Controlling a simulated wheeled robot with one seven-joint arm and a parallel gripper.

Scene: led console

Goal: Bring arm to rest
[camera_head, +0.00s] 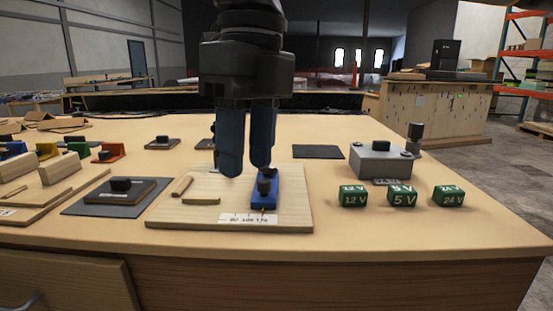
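My gripper (246,168) hangs from the top middle of the view, fingers pointing down over a light wooden board (295,210). Its two dark blue fingers stand apart with a narrow gap, and nothing shows between them. A blue block with a black knob or lever (264,190) sits on the board just below the right fingertip. From this view I cannot tell whether the finger touches the knob. A printed scale label (248,219) lies at the board's front edge. The fingers hide part of the board's back.
A grey box (380,162) with a black knob stands at right, with green blocks marked 12 V (353,196), 5 V (402,196) and 24 V (448,196) before it. A dark plate with a black-knobbed block (120,190) and coloured parts are at left. The table's front right is clear.

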